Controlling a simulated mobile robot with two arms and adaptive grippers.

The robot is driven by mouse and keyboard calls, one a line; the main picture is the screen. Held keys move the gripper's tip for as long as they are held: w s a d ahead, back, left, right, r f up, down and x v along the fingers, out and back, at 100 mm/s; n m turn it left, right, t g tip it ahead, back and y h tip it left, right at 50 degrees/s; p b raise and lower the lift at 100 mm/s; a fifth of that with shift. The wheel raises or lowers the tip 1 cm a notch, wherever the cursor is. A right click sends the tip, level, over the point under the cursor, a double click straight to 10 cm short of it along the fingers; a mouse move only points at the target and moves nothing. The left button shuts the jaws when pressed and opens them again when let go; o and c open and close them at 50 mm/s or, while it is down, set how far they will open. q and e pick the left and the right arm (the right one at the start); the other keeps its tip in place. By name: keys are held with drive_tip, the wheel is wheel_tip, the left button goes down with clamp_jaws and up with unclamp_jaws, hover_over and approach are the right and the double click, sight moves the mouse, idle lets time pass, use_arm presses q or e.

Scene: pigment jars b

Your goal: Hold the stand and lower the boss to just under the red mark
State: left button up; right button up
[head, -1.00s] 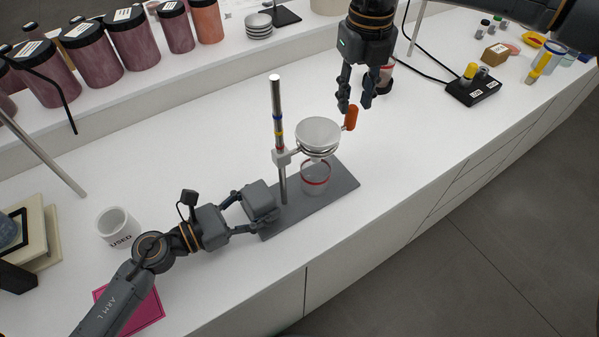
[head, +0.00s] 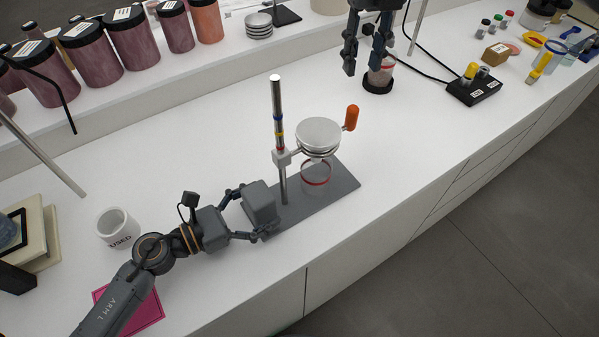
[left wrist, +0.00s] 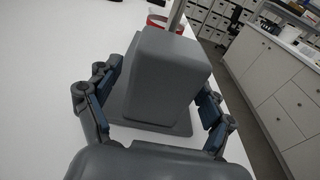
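The stand has a grey base plate (head: 335,193), an upright metal rod (head: 276,100) and a grey block (head: 259,203) at its left end. The boss carries a ring with a round metal pan (head: 318,134) and an orange handle (head: 351,118). My left gripper (head: 246,216) has its fingers on both sides of the block, apart from it; the left wrist view shows the block (left wrist: 165,75) between spread fingers. My right gripper (head: 364,68) is open and empty, beyond the handle.
A clear vessel with a red band (head: 316,178) stands under the pan. A white cup (head: 117,228) is left of my left arm. Pigment jars (head: 133,38) line the back shelf.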

use_arm(q)
drive_tip(key=shift+r, duration=0.2)
drive_tip(key=v, duration=1.2)
